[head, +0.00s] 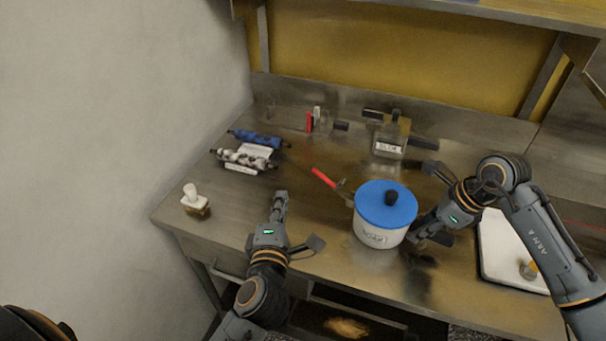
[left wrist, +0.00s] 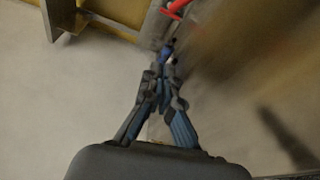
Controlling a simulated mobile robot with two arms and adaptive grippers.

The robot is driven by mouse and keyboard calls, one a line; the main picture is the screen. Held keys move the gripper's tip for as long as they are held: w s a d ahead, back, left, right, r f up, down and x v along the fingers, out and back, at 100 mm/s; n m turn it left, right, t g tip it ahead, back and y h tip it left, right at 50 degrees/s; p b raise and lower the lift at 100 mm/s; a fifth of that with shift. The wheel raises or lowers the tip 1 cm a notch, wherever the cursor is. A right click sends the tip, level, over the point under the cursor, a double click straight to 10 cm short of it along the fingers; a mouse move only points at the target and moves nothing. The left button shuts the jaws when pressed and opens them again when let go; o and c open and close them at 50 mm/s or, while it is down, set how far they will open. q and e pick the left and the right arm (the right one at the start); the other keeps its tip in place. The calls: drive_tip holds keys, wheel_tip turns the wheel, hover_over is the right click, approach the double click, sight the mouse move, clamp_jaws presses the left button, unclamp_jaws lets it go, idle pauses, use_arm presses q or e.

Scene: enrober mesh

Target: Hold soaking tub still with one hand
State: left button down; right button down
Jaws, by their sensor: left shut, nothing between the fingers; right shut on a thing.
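The soaking tub (head: 380,235) is a white round pot with a blue lid (head: 386,205) and a black knob, standing upright on the steel bench right of centre. My right gripper (head: 415,236) is at the tub's right side, shut on it; the exact contact is partly hidden. My left gripper (head: 281,196) is over the bench left of the tub, apart from it, shut and empty. In the left wrist view its fingertips (left wrist: 167,52) come together with nothing between them.
A red-handled tool (head: 323,177) lies just left of the tub. Blue and patterned rolls (head: 245,160) lie at the back left. A labelled jar (head: 390,141) stands behind. A white tray (head: 497,250) is at the right.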

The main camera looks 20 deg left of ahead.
use_arm(q)
drive_tip(key=shift+w, duration=0.1)
drive_tip(key=x, duration=1)
drive_tip(key=shift+r, duration=0.1)
drive_tip(key=d, duration=0.3)
drive_tip(key=shift+d+r, duration=0.15)
drive_tip(key=shift+r, duration=0.05)
drive_tip(key=shift+s+d+r, duration=0.1)
drive_tip(key=shift+s+d, duration=0.1)
drive_tip(key=shift+d, duration=0.2)
drive_tip(key=shift+r, duration=0.1)
drive_tip(key=shift+d+r+m, duration=0.15)
drive_tip(key=shift+r+m, duration=0.1)
drive_tip(key=shift+m, duration=0.05)
